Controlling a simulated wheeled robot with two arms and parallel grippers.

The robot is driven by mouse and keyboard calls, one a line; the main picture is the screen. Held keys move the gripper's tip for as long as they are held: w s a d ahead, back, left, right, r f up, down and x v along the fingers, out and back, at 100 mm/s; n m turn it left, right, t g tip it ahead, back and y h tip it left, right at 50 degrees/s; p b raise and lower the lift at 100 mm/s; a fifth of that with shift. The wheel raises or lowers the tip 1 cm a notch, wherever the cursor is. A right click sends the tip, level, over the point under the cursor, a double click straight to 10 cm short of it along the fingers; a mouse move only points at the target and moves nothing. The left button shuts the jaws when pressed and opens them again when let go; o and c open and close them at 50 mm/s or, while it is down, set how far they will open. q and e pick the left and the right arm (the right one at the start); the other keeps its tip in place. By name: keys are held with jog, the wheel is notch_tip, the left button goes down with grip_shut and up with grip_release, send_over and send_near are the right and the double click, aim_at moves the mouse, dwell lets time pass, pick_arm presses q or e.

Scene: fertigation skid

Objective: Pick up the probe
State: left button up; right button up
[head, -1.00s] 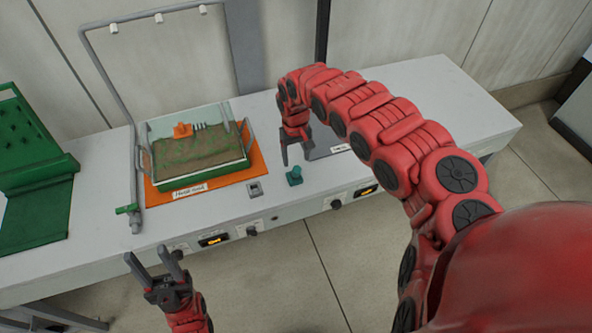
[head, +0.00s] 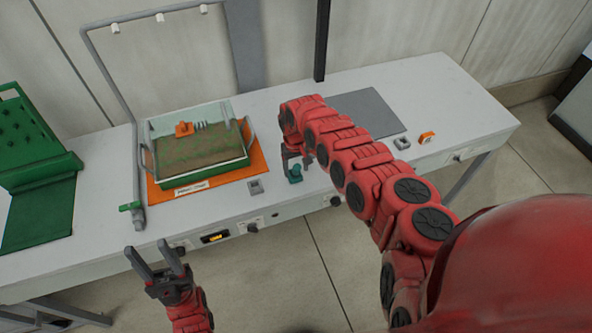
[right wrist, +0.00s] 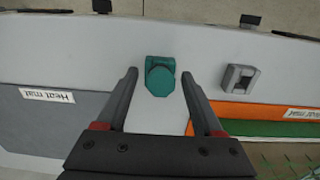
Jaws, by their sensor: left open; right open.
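A small teal object (head: 295,175), possibly the probe, stands near the front edge of the bench. In the right wrist view it (right wrist: 160,76) appears ahead, between the fingertips, with its octagonal top towards the camera. My right gripper (head: 297,163) is open and close above it, with a finger on each side. In the right wrist view this gripper (right wrist: 160,85) holds nothing, and I cannot tell whether it touches the teal object. My left gripper (head: 157,258) is open and empty in front of the bench.
A green-rimmed soil tray (head: 245,163) with an orange piece (head: 184,129) sits on an orange mat (head: 255,160). A grey pipe frame (head: 138,185) stands left of it. A small grey holder (head: 255,187) and a grey mat (head: 370,108) flank the teal object.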

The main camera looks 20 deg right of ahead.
grip_shut()
dwell(0.3)
jog(key=shift+r, duration=0.15)
